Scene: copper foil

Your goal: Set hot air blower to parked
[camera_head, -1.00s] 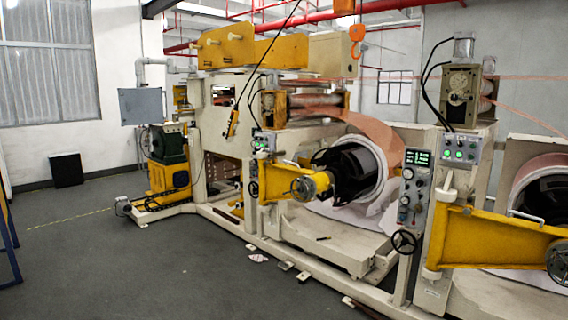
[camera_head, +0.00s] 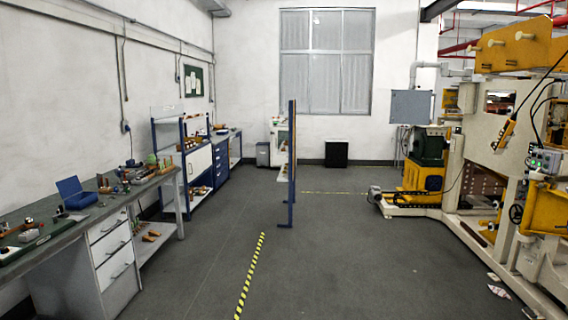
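I cannot pick out a hot air blower for certain in the head view. Small tools and parts lie on the grey workbench (camera_head: 62,240) at the left, too small to tell apart. A blue case (camera_head: 76,194) stands open on that bench. My gripper is not in view.
The copper foil machine (camera_head: 495,150) fills the right side. A blue-framed upright panel (camera_head: 291,160) stands mid-floor. A blue shelf rack (camera_head: 183,160) and further benches line the left wall. Grey floor with a yellow-black stripe (camera_head: 250,275) is clear in the middle.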

